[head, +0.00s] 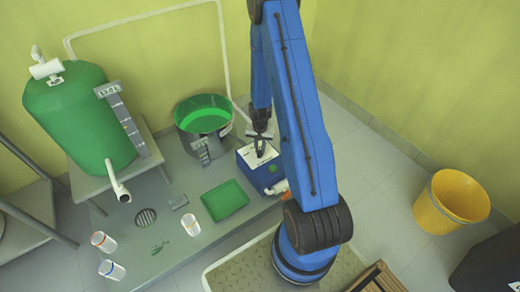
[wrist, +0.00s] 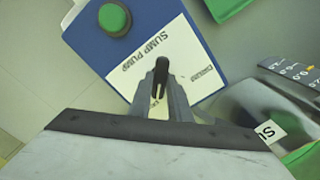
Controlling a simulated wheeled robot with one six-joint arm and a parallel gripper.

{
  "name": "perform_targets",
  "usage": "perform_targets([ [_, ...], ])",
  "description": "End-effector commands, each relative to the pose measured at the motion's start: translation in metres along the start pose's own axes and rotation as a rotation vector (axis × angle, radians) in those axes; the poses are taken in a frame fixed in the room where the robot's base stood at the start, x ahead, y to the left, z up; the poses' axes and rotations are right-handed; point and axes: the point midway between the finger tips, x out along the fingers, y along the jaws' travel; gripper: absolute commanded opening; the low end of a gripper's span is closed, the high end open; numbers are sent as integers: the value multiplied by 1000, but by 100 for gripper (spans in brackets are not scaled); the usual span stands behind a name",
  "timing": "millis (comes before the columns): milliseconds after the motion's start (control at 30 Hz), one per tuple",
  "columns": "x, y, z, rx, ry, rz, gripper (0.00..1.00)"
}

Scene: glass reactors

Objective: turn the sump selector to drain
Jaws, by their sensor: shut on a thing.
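The blue sump pump box (head: 262,172) stands on the grey platform, and its white top label reading SUMP PUMP (wrist: 172,50) faces up. It also shows in the wrist view (wrist: 85,42) with a green button (wrist: 114,19) at one corner. My gripper (head: 261,150) is over the box top, and in the wrist view its fingers (wrist: 160,75) point down onto the label. They are shut on the sump selector, which is mostly hidden between them. Small print near the fingers is too blurred to read, so I cannot tell the selector's setting.
A bucket of green liquid (head: 204,118) stands left of the box. A large green vessel (head: 80,115) stands at the left. A yellow bucket (head: 452,201) is on the floor at the right.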

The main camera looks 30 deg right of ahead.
Motion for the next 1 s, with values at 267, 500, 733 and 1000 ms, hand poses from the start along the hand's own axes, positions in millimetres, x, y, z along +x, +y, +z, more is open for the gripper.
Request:
perform_targets([
  [267, 0, 0, 0, 1, 0, 0, 36],
  [500, -2, 0, 0, 0, 0, 0, 36],
  [733, -22, 0, -1, 0, 3, -2, 36],
  [1000, -65, 0, -1, 0, 3, -2, 36],
])
